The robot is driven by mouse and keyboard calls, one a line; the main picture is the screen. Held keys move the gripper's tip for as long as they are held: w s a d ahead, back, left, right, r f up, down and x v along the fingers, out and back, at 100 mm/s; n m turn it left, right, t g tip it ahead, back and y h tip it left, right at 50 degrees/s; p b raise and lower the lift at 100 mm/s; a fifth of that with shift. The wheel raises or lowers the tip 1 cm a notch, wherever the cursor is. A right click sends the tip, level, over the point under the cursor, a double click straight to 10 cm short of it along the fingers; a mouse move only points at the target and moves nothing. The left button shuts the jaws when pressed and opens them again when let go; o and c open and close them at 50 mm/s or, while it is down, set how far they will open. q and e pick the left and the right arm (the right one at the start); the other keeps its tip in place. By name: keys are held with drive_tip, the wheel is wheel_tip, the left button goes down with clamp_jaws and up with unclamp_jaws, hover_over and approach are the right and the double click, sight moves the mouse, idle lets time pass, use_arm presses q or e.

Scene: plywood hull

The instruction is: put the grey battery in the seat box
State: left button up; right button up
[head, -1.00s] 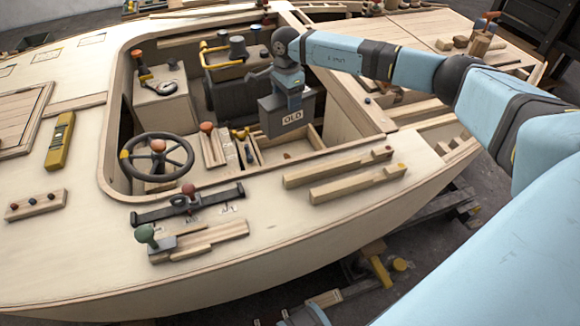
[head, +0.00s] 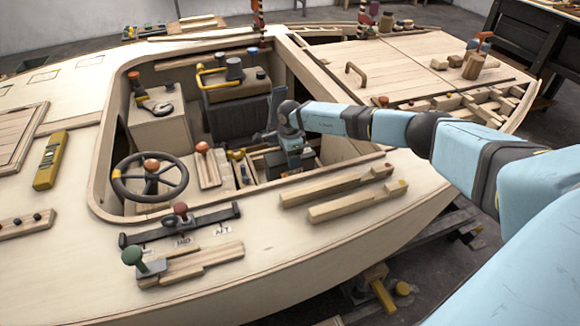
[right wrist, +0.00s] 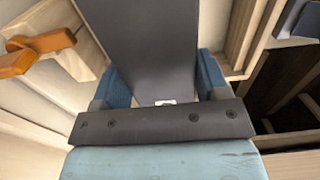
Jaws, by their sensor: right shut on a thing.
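The grey battery (head: 274,160) is low in the cockpit, at the seat box (head: 262,178), with its lower part hidden by the wooden edges. I cannot tell whether it rests on the box floor. My right gripper (head: 291,150) points down from above and is shut on the battery. In the right wrist view the battery is a broad grey face (right wrist: 145,45) between the two blue fingers (right wrist: 160,88). My left gripper is out of view.
A steering wheel (head: 150,177) and a lever console (head: 158,120) stand left in the cockpit. Two wooden bars (head: 345,193) lie on the near deck. A yellow-handled dark unit (head: 235,90) is behind the gripper. The wooden coaming surrounds the opening.

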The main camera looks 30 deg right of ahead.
wheel_tip(320, 180, down, 4)
drive_tip(key=shift+f+b, duration=0.1)
drive_tip(key=shift+b, duration=0.35)
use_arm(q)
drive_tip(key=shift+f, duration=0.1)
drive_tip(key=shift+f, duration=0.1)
use_arm(e)
drive_tip(key=shift+f, duration=0.1)
drive_tip(key=o, duration=1.6)
